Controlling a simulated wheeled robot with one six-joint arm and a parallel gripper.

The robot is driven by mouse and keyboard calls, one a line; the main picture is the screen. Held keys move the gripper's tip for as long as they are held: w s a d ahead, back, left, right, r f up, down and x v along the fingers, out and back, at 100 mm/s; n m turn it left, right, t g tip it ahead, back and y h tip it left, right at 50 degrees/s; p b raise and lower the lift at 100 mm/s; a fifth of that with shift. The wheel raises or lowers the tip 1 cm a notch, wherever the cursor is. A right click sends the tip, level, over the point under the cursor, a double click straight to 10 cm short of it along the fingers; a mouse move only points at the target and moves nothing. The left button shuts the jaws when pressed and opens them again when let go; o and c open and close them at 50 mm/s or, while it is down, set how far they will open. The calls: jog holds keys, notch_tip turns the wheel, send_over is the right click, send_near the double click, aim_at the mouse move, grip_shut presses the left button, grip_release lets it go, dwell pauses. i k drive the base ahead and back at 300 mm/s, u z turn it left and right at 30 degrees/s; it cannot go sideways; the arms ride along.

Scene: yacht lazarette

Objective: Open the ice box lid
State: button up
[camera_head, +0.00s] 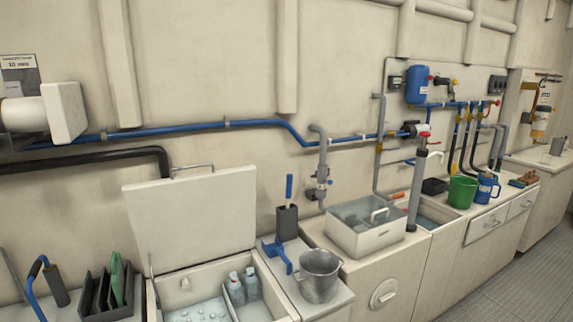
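The white ice box lid (190,220) stands raised and leans back toward the wall, with a metal bar handle (192,168) along its top edge. A thin stay runs at its left side. Below it, the ice box (268,284) is open at the bottom of the view and cut off by the frame edge. Pale lumps like ice (203,314) and bottles (251,283) show inside it. My gripper is not seen in this view.
A metal bucket (319,275) and a blue scoop (277,256) sit just right of the ice box. A dark rack (105,296) stands to its left. A sink-like tub (366,235), green bucket (462,192) and blue jug (486,188) line the counter rightward. Floor (505,285) is clear at lower right.

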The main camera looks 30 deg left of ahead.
aim_at(178, 223)
jog(key=u, duration=0.5)
jog(key=i, duration=1.5)
jog(key=u, duration=1.1)
